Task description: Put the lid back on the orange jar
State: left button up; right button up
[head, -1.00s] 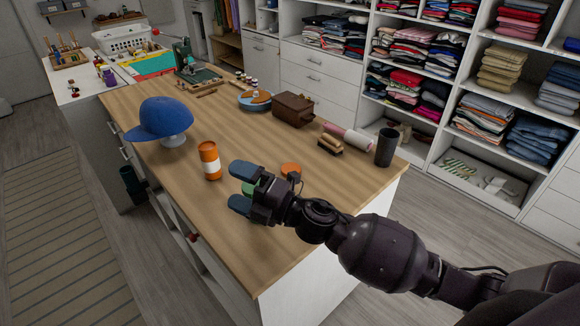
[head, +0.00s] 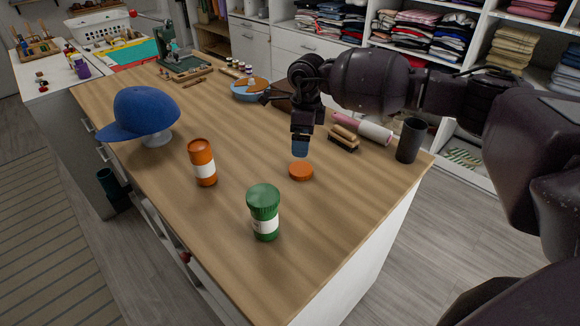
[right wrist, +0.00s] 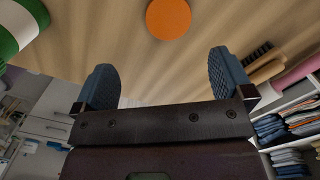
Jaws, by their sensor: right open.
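The orange jar (head: 202,164) stands upright on the wooden table, with a white label band around it. An orange lid (head: 300,171) lies flat on the table to the right of the jar. The lid also shows at the top of the right wrist view (right wrist: 169,18). My right gripper (head: 300,150) is just behind the lid in the head view, pointing down, apart from it. In the right wrist view its two blue fingers (right wrist: 165,80) are spread wide with nothing between them. My left gripper is not in view.
A green jar (head: 264,212) with a green lid stands in front of the orange lid. A blue cap (head: 145,112) is at left. Table between the jars is clear.

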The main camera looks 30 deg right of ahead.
jog(key=d, duration=0.1)
send_over(304, 169)
jog(key=shift+f, duration=2.75)
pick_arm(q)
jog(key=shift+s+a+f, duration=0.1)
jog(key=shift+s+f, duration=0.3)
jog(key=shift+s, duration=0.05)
